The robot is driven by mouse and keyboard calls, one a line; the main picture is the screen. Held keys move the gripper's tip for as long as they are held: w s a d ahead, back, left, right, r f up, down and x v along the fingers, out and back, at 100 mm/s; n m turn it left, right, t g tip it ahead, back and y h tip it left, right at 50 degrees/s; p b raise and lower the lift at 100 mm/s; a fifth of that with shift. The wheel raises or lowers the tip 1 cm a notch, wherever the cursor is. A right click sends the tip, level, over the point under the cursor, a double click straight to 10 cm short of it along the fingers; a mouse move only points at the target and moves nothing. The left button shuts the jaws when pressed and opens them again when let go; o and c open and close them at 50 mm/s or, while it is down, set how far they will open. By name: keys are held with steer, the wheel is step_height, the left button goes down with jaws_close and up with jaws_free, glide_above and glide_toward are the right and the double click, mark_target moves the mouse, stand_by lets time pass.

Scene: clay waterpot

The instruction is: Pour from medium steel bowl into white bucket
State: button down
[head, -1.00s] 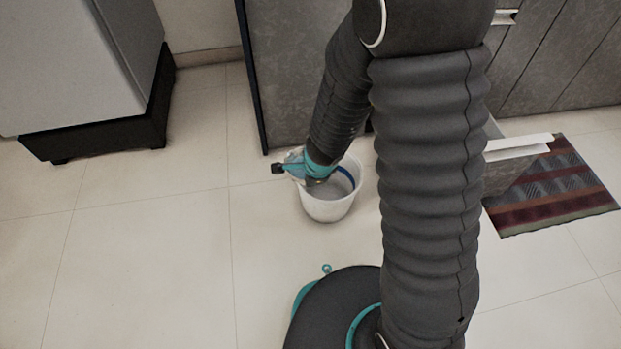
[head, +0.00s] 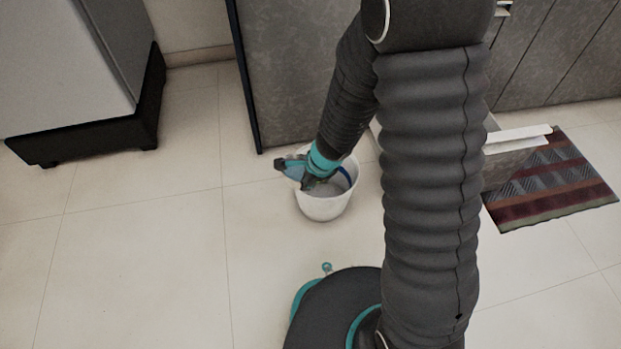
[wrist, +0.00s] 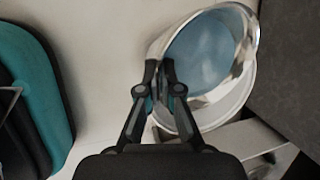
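The white bucket (head: 322,208) stands upright on the floor in the head view, with a dark blue band on its inner wall. My gripper (head: 292,168) is over its left rim. In the wrist view the bucket's pale wall (wrist: 242,101) shows below and behind the medium steel bowl, whose shiny rim (wrist: 247,45) circles a bluish inside (wrist: 205,55). The fingers of my gripper (wrist: 165,72) are close together on the bowl's near left rim. The bowl is over the bucket's mouth. In the head view the bowl is mostly hidden, and its tilt is hard to tell.
Dark grey cabinets (head: 295,70) stand behind the bucket, with an open drawer (head: 515,150) to the right. A striped mat (head: 560,190) lies on the right. A grey appliance on a black stand (head: 100,135) is at left. The tiled floor between is clear.

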steer(key=shift+w+d+f+g+y+b, duration=0.15)
steer(key=shift+f+g+y+b, duration=0.15)
steer(key=shift+g+y, duration=0.3)
steer(key=shift+m, duration=0.3)
steer(key=shift+r+y, duration=0.1)
steer(key=shift+y, duration=0.2)
steer(key=shift+w+d+g+y+p, duration=0.1)
steer(key=shift+g+y+p, duration=0.2)
steer(key=shift+p, duration=0.15)
steer(key=shift+d+r, duration=0.1)
stand_by(0.4)
steer(key=shift+w+d+g+y+p, duration=0.1)
steer(key=shift+w+g+y+p, duration=0.05)
steer(key=shift+g+y+p, duration=0.3)
steer(key=shift+w+d+y, duration=0.1)
steer(key=shift+y, duration=0.15)
stand_by(0.3)
steer(key=shift+w+d+r+m+g+y+p, duration=0.1)
steer(key=shift+d+m+g+y+p, duration=0.05)
steer(key=shift+m+g+y+p, duration=0.2)
